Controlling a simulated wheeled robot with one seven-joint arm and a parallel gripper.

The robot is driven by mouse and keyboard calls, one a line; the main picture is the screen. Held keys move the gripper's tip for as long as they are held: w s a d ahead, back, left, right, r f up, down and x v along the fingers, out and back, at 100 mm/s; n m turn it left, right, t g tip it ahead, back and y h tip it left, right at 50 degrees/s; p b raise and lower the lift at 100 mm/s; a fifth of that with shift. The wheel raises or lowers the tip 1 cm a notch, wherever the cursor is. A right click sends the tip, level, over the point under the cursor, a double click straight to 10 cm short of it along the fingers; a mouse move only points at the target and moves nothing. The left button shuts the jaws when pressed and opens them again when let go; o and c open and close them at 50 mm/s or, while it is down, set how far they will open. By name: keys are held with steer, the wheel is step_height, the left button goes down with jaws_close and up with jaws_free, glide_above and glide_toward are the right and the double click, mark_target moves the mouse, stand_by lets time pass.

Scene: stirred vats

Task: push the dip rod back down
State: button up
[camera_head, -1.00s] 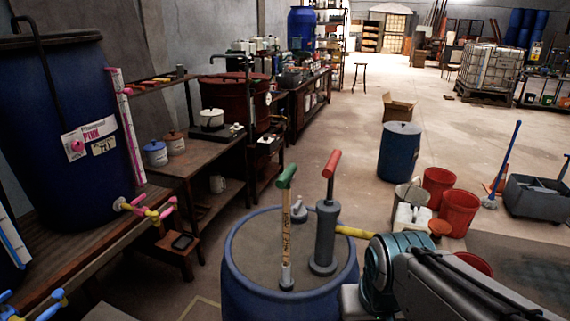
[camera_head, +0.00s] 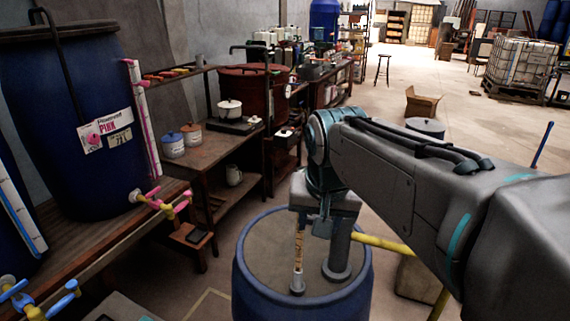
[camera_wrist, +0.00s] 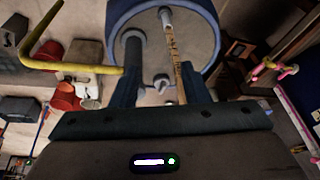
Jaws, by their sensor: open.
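The dip rod (camera_head: 299,246) is a pale wooden rod with dark markings, standing upright in a grey collar on the lid of a blue drum (camera_head: 250,285). Its green handle is hidden behind my gripper. My gripper (camera_head: 318,228) is over the drum, at the rod's upper part, with its fingers apart. In the wrist view the rod (camera_wrist: 174,50) runs up from the lid to between my open fingers (camera_wrist: 160,80), closer to the right one. I cannot tell whether a finger touches it.
A grey pump (camera_head: 338,258) with a yellow spout (camera_head: 385,243) stands beside the rod; in the wrist view its cylinder (camera_wrist: 133,58) is close to my left finger. A bench with a large blue vat (camera_head: 65,130) is at left.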

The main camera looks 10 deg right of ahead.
steer(key=w+r+m+t+p, duration=0.1)
steer(key=w+r+m, duration=0.45)
steer(key=r, duration=0.85)
steer(key=shift+n+h, duration=0.3)
steer(key=shift+n, duration=0.45)
steer(key=x, duration=0.4)
steer(key=w+x, duration=0.1)
steer(key=x, duration=0.9)
steer(key=shift+w+a+r, duration=0.1)
steer(key=shift+w+a, duration=0.15)
steer(key=shift+w, duration=0.2)
jaws_close()
